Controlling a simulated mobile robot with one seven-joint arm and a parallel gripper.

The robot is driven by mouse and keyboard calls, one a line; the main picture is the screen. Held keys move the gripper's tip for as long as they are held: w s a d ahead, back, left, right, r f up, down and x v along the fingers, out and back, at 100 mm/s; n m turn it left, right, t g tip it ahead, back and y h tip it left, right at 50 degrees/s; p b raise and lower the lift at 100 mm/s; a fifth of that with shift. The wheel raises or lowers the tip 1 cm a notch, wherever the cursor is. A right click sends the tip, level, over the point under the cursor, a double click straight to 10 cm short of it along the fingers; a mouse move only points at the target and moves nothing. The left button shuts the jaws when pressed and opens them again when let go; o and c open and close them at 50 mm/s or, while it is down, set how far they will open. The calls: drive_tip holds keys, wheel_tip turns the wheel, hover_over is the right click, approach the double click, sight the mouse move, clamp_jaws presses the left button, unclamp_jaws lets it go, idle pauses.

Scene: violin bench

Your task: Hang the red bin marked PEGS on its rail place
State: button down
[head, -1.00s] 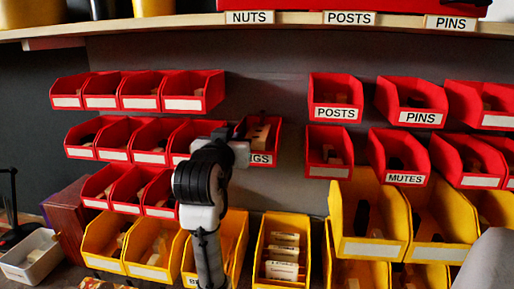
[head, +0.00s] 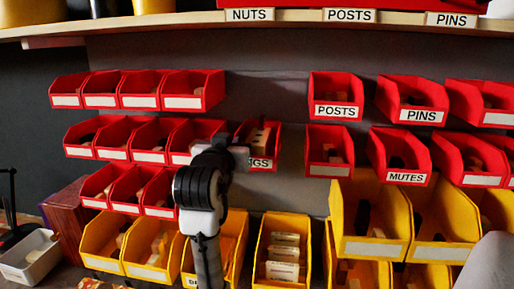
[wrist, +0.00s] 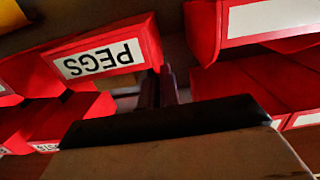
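The red PEGS bin (head: 262,138) is in front of the grey wall panel in the head view, right of the middle row of red bins. Pale and dark pieces show inside it. My gripper (head: 240,155) is at its lower left front and hides part of the label. In the wrist view the PEGS bin (wrist: 140,48) appears upside down. My gripper's dark fingers (wrist: 160,90) are close together at one end of its front, shut on its wall. The bin's back is hidden, so I cannot tell whether it touches a rail.
Red bins (head: 190,90) hang in rows to the left, and the POSTS bin (head: 335,95) and MUTES bin (head: 398,155) hang to the right. Yellow bins (head: 283,250) stand below. A wooden shelf (head: 200,22) runs above. Bare panel (head: 268,90) shows above the PEGS bin.

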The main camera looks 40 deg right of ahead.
drive_tip(key=shift+f, duration=0.1)
drive_tip(key=c, duration=2.1)
unclamp_jaws()
drive_tip(key=o, duration=0.5)
drive_tip(key=shift+o, duration=0.2)
drive_tip(key=shift+f, duration=0.1)
drive_tip(key=b+v, duration=0.4)
drive_tip(key=v, duration=0.9)
drive_tip(key=shift+s+a, duration=0.25)
drive_tip(key=shift+a, duration=0.1)
